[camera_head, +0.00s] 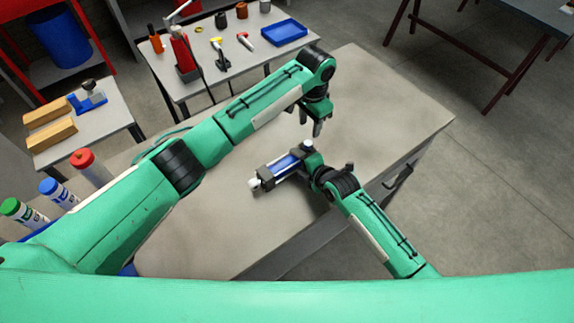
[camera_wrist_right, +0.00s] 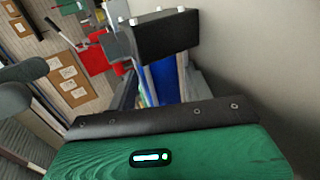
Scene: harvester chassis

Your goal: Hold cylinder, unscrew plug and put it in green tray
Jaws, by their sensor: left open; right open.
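A cylinder with a blue body (camera_head: 285,166) and dark end blocks lies on the grey workbench (camera_head: 385,105), with a pale tip (camera_head: 254,184) at its lower-left end. In the right wrist view its blue body (camera_wrist_right: 168,78) and dark far block (camera_wrist_right: 165,35) show ahead of the gripper. My right gripper (camera_head: 307,150) is open at the cylinder's upper-right end; I cannot tell whether it touches. My left gripper (camera_head: 318,127) is open and empty above the bench, beyond the cylinder. I cannot make out the plug for certain. No green tray shows.
Tubes with green, blue and red caps (camera_head: 83,158) stand at the left, beside my left arm. A back table carries tools and a blue tray (camera_head: 284,31). A side table holds wooden blocks (camera_head: 50,123). The bench's right part is clear.

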